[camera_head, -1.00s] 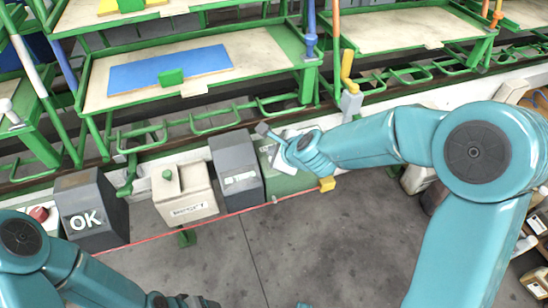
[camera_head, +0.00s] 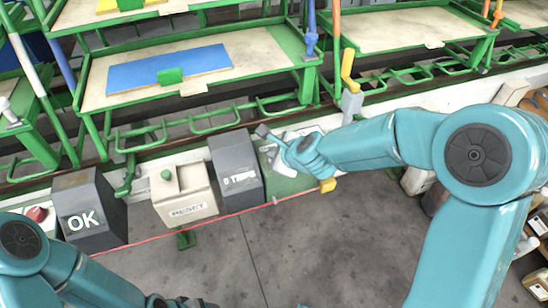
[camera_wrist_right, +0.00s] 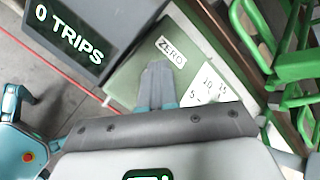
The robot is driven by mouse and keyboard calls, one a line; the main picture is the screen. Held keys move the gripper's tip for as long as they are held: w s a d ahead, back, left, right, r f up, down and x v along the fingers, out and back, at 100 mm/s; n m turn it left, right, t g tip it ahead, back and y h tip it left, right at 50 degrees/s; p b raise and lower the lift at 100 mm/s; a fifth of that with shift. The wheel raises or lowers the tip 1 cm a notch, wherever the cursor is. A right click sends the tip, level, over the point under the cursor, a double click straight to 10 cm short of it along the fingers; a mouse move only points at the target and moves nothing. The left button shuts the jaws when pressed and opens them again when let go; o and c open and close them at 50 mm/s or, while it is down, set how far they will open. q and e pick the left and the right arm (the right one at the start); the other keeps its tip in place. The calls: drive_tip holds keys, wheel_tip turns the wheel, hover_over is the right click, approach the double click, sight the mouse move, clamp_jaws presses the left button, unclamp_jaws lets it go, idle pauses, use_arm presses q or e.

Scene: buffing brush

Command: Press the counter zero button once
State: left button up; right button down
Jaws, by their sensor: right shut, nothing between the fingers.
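The green box (camera_wrist_right: 128,72) with a white ZERO label (camera_wrist_right: 171,52) stands right of the counter, a dark grey box (camera_head: 236,165) whose display reads 0 TRIPS (camera_wrist_right: 82,38). My right gripper (camera_head: 264,131) is over the green box. In the right wrist view its closed, empty fingers (camera_wrist_right: 157,72) point at the box just beside the ZERO label. No button shows there; the fingers may hide it, and I cannot tell whether they touch it. My left gripper (camera_head: 182,302) is only partly in view at the bottom edge, its fingers unclear.
A cream box marked RESET (camera_head: 186,198) with a green knob stands left of the counter. Further left are a grey OK box (camera_head: 90,212) and a red button (camera_head: 37,214). Green racks (camera_head: 205,45) rise behind. The floor in front is open.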

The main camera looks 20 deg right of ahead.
drive_tip(key=shift+r, duration=0.1)
drive_tip(key=shift+r+p, duration=0.8)
drive_tip(key=shift+p, duration=0.05)
wheel_tip(320, 180, up, 5)
drive_tip(key=p, duration=0.4)
drive_tip(key=shift+p, duration=0.35)
idle(0.4)
